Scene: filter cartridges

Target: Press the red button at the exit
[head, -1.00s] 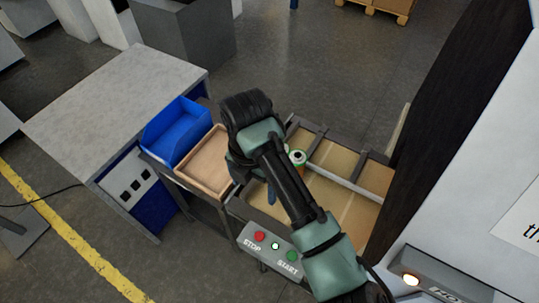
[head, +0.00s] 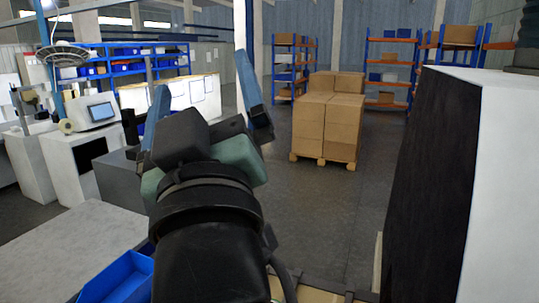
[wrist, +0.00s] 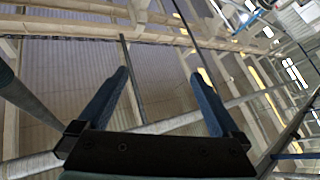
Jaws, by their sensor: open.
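My gripper (head: 202,75) is raised high in the head view, its two blue fingers spread apart with nothing between them. It points up and away from the work surface. In the wrist view my gripper (wrist: 160,75) is also open and empty, with only roof beams and ceiling lamps beyond it. The red button is in neither current view, and neither is its panel. My arm covers the lower middle of the head view.
A blue bin (head: 118,282) sits at the lower left beside a grey tabletop (head: 62,250). A tall black and white cabinet (head: 495,170) stands close on the right. Stacked cartons (head: 328,118) on a pallet stand farther back, with open floor before them.

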